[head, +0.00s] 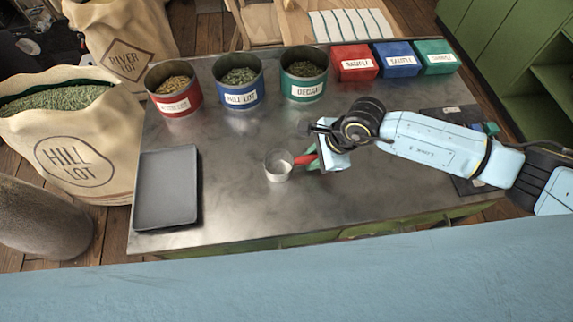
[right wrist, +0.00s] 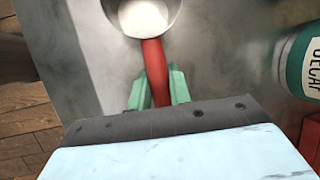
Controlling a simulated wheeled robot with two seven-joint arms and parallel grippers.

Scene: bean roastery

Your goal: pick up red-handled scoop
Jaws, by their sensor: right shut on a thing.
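The red-handled scoop (head: 277,168) is a round metal cup with a red handle. In the head view it is near the middle of the metal table, its cup pointing left. In the right wrist view its red handle (right wrist: 155,68) runs between the green fingers of my right gripper (right wrist: 157,86), with the cup at the top edge. My right gripper (head: 311,161) is shut on the red handle. I cannot tell whether the scoop touches the table. My left gripper is not in view.
Behind the scoop stand three bean tins, red (head: 174,103), blue (head: 241,96) and green (head: 303,88), and red (head: 353,71), blue (head: 396,70) and green (head: 436,68) boxes. A dark tray (head: 143,191) lies at left. The table (head: 230,205) is clear around the scoop.

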